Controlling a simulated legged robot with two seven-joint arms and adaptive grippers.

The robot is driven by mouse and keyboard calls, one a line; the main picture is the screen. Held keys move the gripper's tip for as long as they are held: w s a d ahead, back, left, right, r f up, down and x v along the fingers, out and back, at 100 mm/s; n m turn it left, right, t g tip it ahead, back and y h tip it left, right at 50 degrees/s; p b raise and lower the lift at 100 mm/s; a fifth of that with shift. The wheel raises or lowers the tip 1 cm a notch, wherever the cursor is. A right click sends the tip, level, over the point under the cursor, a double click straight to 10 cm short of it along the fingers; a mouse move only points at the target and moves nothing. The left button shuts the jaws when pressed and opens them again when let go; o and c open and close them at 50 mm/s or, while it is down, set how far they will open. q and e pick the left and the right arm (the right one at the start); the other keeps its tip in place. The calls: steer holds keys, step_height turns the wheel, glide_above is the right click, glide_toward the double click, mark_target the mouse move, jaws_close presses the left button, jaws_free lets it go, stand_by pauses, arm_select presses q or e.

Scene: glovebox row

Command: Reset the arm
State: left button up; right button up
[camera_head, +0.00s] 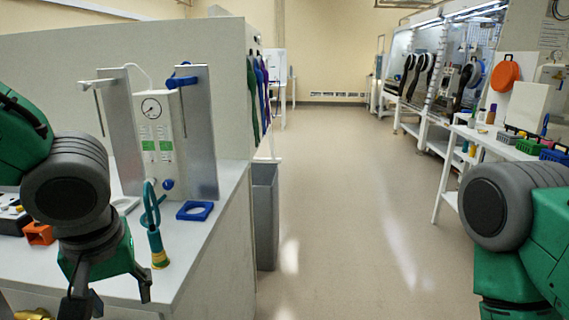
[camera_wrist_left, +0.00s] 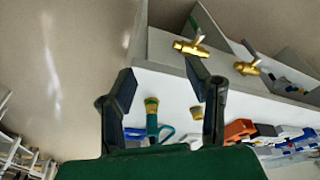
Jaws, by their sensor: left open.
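My left gripper (camera_head: 112,300) hangs low at the left of the head view, in front of the white bench. In the left wrist view the two dark fingers (camera_wrist_left: 162,90) are spread apart with nothing between their tips. The bench top with a teal-and-yellow handled tool (camera_wrist_left: 151,118) shows beyond them. The same tool (camera_head: 157,247) stands on the bench to the right of the gripper in the head view. My right arm (camera_head: 515,225) shows at the right edge of the head view, over the aisle; its gripper is out of view.
The bench (camera_head: 205,245) carries a gauge panel (camera_head: 153,125), a blue square ring (camera_head: 195,210) and an orange block (camera_head: 40,233). Brass valves (camera_wrist_left: 190,47) show in the wrist view. A grey bin (camera_head: 265,215) stands beside the bench. The aisle floor (camera_head: 340,220) is clear.

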arm_select(q)
steer(key=s+d+f+m+g+h, duration=0.15)
steer(key=s+f, duration=0.25)
steer(key=f, duration=0.6)
steer(key=s+d+f+m+g+h, duration=0.15)
steer(key=s+f, duration=0.35)
steer(key=f, duration=0.5)
steer(key=s+a+f+m+y, duration=0.1)
steer(key=s+a+f, duration=0.3)
steer(key=s+f, duration=0.1)
steer(key=s+a+f+m+t, duration=0.1)
steer(key=s+a+f, duration=0.3)
steer(key=f, duration=0.4)
steer(key=shift+s+f+m+y, duration=0.2)
steer(key=shift+s+m+y, duration=0.25)
steer(key=shift+m, duration=0.15)
steer(key=shift+w, duration=0.1)
